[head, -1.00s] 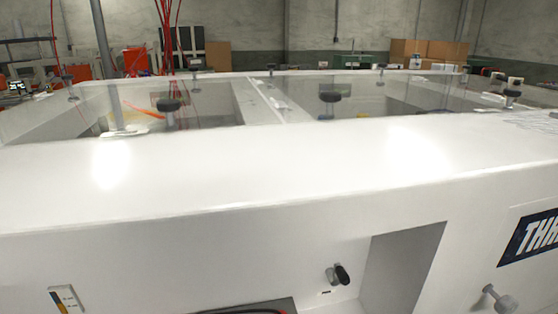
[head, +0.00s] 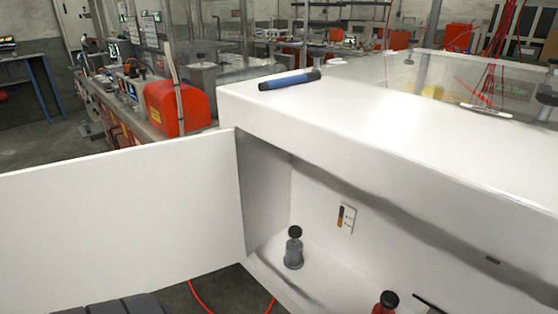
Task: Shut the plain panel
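The plain panel (head: 120,222) is a blank white door standing open on the left in the head view. Its right edge meets the left front corner of a white cabinet (head: 245,105), and it swings out to the left, away from the opening. The cabinet's recess (head: 320,215) is exposed beside it. The panel's lower left part runs out of the picture. Neither of my grippers is in view.
Inside the recess stand a grey fitting with a black knob (head: 293,250) and a red one with a black knob (head: 385,304). A dark ridged shape (head: 115,308), unclear to me, sits at the bottom left. A blue-black cylinder (head: 289,80) lies on the cabinet top.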

